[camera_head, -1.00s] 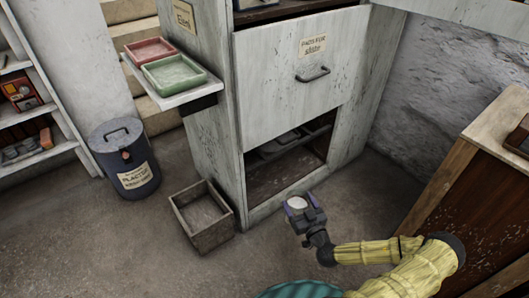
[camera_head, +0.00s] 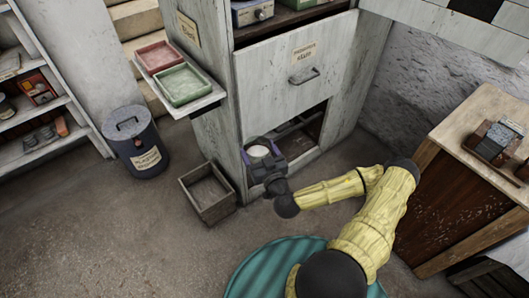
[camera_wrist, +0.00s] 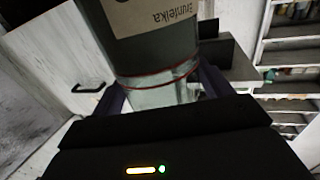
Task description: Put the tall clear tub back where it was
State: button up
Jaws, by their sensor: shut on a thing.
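The tall clear tub (camera_wrist: 160,85) is between the fingers of my gripper (camera_head: 265,160). In the wrist view it is see-through, with a cream label and thin red lines round it. In the head view only its pale round top (camera_head: 258,151) shows clearly; my gripper hides much of the rest. My gripper is shut on the tub and holds it in front of the cabinet (camera_head: 215,140), by the left part of its low dark opening (camera_head: 308,128). I cannot tell whether the tub is inside the opening or just before it.
A handled white panel (camera_head: 295,80) hangs above the opening. A wooden crate (camera_head: 207,190) stands on the floor left of my gripper. A lidded dark bin (camera_head: 135,145) is further left. Red (camera_head: 157,57) and green (camera_head: 185,84) trays sit on a side shelf. A wooden bench (camera_head: 470,170) stands right.

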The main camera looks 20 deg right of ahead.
notch_tip(320, 180, up, 30)
jog(key=s+n+y+p, duration=0.1)
jog(key=n+y+p, duration=0.1)
jog(key=p, duration=2.2)
jog(key=shift+s+a+g+y, duration=0.3)
jog(key=shift+a+g+y, duration=0.1)
jog(key=shift+y, duration=0.3)
